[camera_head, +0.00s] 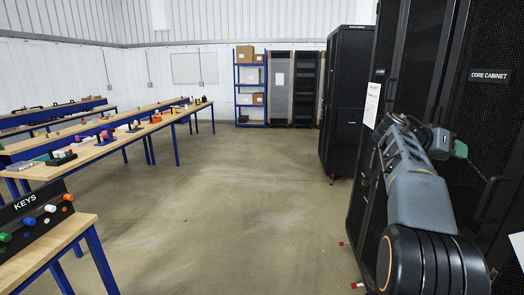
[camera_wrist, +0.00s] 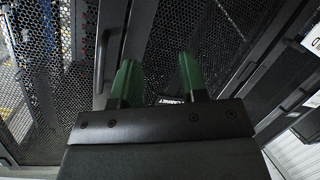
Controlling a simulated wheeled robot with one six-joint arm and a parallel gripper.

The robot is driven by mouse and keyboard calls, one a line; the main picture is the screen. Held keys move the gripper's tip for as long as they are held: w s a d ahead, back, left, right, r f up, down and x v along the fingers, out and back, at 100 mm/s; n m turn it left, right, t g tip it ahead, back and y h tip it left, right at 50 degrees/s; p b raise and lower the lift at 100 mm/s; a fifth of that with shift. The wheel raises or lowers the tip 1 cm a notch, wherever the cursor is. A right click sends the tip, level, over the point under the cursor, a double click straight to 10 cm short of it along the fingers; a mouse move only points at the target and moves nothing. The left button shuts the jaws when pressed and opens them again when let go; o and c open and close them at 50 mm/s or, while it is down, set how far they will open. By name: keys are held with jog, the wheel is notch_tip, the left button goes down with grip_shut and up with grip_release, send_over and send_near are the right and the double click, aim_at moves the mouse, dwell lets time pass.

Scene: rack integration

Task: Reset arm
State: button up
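My arm reaches up on the right in the head view, close to the black core cabinet (camera_head: 488,110). My gripper (camera_head: 460,149) has green fingers and is partly hidden behind the arm's wrist there. In the wrist view my gripper (camera_wrist: 160,78) shows two green fingers spread well apart with nothing between them. Beyond the fingers is the cabinet's black mesh door (camera_wrist: 225,50), with a dark vertical handle (camera_wrist: 108,45) to the left of the fingers. I cannot tell whether the fingers touch the door.
Another black cabinet (camera_head: 346,100) stands farther back. Wooden workbenches (camera_head: 90,152) with small items line the left, and a board marked KEYS (camera_head: 35,214) stands on the nearest bench. A blue shelf (camera_head: 250,88) with boxes is at the back. The middle floor (camera_head: 225,190) is clear.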

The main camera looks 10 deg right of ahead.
jog(key=s+a+f+n+t+y, duration=0.1)
jog(key=a+f+n+t+y, duration=0.6)
jog(key=a+f, duration=1.2)
jog(key=s+a+f+n+y, duration=0.3)
jog(key=s+a, duration=0.3)
jog(key=a, duration=0.4)
jog(key=s+a+f+n+y, duration=0.3)
jog(key=s+a+f+y, duration=0.1)
jog(key=a, duration=0.6)
jog(key=shift+s+a+f+n+g, duration=0.3)
jog(key=shift+s+f, duration=0.5)
jog(key=shift+s, duration=0.3)
jog(key=shift+d, duration=0.15)
